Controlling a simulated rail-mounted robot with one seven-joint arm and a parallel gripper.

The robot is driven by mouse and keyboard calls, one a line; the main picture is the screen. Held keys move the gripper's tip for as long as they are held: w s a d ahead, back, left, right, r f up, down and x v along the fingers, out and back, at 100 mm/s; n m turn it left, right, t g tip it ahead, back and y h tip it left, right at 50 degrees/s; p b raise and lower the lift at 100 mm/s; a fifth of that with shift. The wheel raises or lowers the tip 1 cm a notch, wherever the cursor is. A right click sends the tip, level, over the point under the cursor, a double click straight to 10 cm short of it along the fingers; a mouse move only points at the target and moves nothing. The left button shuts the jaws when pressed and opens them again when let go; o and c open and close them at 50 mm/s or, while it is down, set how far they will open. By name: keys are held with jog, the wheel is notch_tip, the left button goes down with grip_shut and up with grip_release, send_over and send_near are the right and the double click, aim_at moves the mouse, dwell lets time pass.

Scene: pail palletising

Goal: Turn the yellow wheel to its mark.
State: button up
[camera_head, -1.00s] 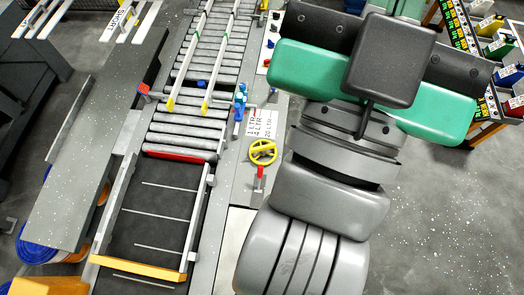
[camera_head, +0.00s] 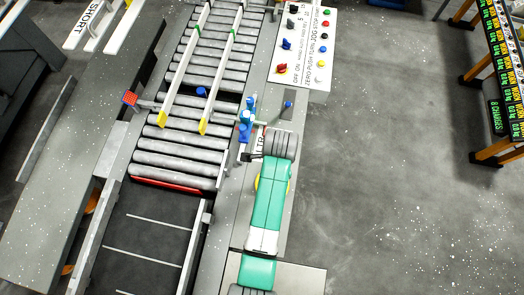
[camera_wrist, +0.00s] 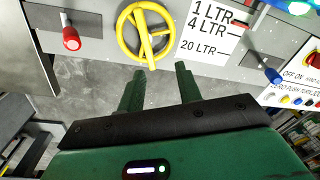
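The yellow wheel (camera_wrist: 148,42) is at the top of the wrist view, mounted on a grey panel. In the head view only a sliver of its left rim (camera_head: 258,184) shows beside my arm. A white scale plate (camera_wrist: 208,32) marked 1 LTR, 4 LTR and 20 LTR sits to the right of the wheel, with a small red mark at its right edge. My gripper (camera_wrist: 158,78) is open and empty. Its two dark green fingers point towards the wheel's lower rim, apparently short of it. I cannot tell which mark the wheel is set to.
A red-handled lever (camera_wrist: 71,38) is left of the wheel and a blue-handled one (camera_wrist: 272,74) is right of the plate. The roller conveyor (camera_head: 176,161) runs left of my arm. A button panel (camera_head: 305,48) stands behind. The floor (camera_head: 385,170) at right is clear.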

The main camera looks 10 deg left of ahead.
jog(key=shift+s+a+f+g, duration=0.15)
jog(key=shift+s+f+g, duration=0.15)
jog(key=shift+f, duration=0.3)
jog(key=shift+s+a+f+g, duration=0.1)
jog(key=shift+s+f+g, duration=0.15)
jog(key=shift+f, duration=0.35)
jog(key=shift+s+f+m, duration=0.25)
jog(key=shift+f+m, duration=0.05)
notch_tip(320, 180, down, 7)
jog(key=shift+f+b, duration=0.2)
jog(key=shift+b, duration=0.45)
grip_shut()
